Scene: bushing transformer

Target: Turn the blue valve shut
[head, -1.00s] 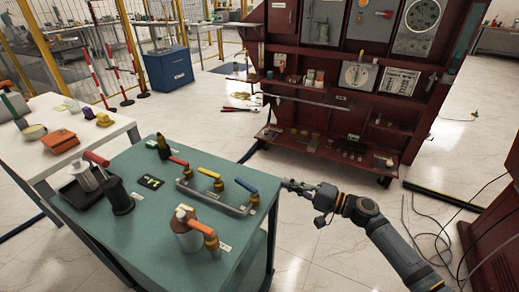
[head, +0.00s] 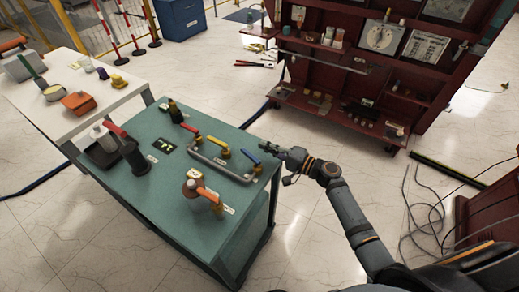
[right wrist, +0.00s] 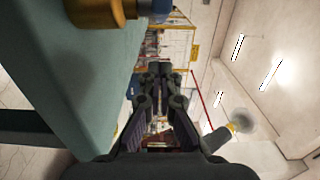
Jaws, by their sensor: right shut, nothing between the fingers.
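The blue valve (head: 250,157) has a blue lever on a brass body, at the right end of a grey pipe (head: 218,167) on the green table. Its lever slants from upper left to lower right. My right gripper (head: 265,147) is shut and empty just right of the lever, near the table's edge. I cannot tell whether it touches. In the right wrist view the shut fingers (right wrist: 158,78) point ahead. The brass valve body (right wrist: 95,12) and part of the blue lever (right wrist: 155,8) show at the top, off to the fingers' side. My left gripper is not in view.
Yellow (head: 216,143) and red (head: 189,128) levers stand left of the blue one. A red shelf unit (head: 345,60) stands behind; open floor lies between.

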